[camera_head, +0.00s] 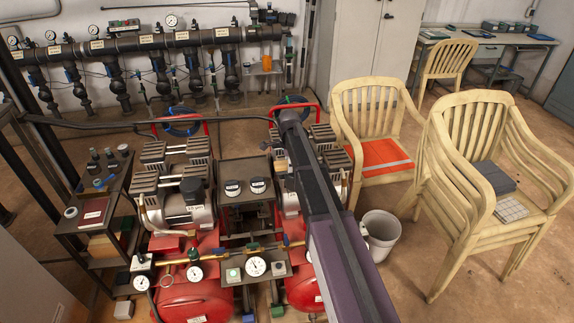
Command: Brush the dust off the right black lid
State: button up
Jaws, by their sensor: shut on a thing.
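My dark and purple arm reaches in from the bottom edge to the upper middle and covers part of the right compressor. I cannot make out my gripper or a brush; the arm may hide them.
Gauges and brass pipes (256,266) stand in front of the box. A dark side cart (70,222) with bottles is at left. A white bucket (381,232) and cream chairs (480,200) are at right. The pipe manifold (130,45) runs along the back wall.

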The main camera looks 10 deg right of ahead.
jog(key=shift+d, duration=1.35)
jog(key=shift+d, duration=1.6)
jog(key=shift+a, duration=0.15)
jog(key=shift+a+f, duration=0.1)
jog(key=shift+a, duration=1.45)
jog(key=shift+a, duration=1.6)
